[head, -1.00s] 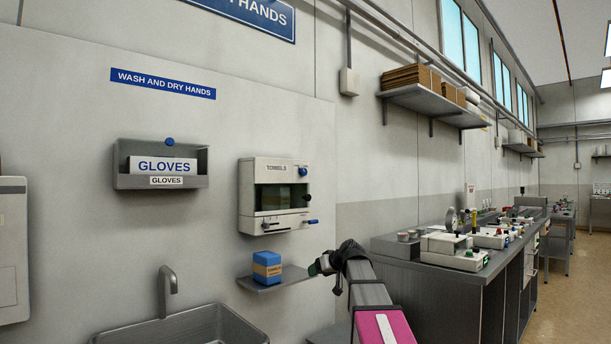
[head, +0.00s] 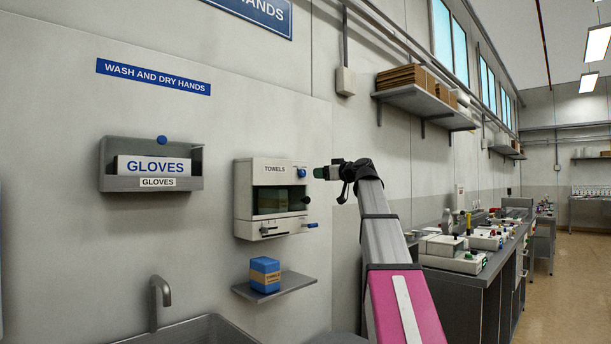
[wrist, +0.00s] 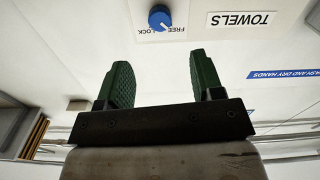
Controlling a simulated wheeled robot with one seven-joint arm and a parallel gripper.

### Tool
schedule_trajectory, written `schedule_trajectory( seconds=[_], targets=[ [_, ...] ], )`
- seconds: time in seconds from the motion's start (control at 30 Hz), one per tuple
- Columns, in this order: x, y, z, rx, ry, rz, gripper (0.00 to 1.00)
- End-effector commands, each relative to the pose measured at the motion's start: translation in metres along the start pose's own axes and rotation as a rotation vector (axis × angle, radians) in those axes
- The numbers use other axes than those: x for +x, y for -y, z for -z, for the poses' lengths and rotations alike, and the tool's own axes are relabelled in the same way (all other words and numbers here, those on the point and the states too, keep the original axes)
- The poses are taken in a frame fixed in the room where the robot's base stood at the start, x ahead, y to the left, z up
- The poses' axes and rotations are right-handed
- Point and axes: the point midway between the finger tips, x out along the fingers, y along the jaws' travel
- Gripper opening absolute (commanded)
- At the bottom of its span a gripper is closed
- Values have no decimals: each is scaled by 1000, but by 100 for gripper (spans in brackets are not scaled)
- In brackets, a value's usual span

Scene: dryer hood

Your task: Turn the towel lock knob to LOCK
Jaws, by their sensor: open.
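The towel dispenser (head: 271,199) is a white box with a dark window, fixed to the wall and marked TOWELS. Its blue lock knob (head: 302,173) is at the upper right of its front. In the wrist view the blue knob (wrist: 159,17) shows upside down, between the printed words FREE and LOCK, with a pale pointer mark low on it. My gripper (head: 320,172) is level with the knob, just to its right in the head view. In the wrist view my green-padded fingers (wrist: 158,75) are open and empty, with the knob beyond their tips, apart from them.
A dark knob (head: 306,200) and a blue-tipped lever (head: 311,225) stick out lower on the dispenser. A small shelf (head: 290,287) below holds a blue box (head: 265,274). A glove holder (head: 151,165) hangs to the left. A cluttered bench (head: 465,285) stands to the right.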

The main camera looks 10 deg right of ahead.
Motion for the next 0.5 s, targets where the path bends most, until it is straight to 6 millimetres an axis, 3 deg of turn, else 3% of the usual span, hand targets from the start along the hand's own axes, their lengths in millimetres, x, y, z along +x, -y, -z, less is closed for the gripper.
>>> schedule_trajectory(
  seconds=[0.3, 0.5],
  targets=[
    [57, -1, 0, 2, 1, 1, 61],
    [85, -1, -1, 1, 2, 0, 61]
  ],
)
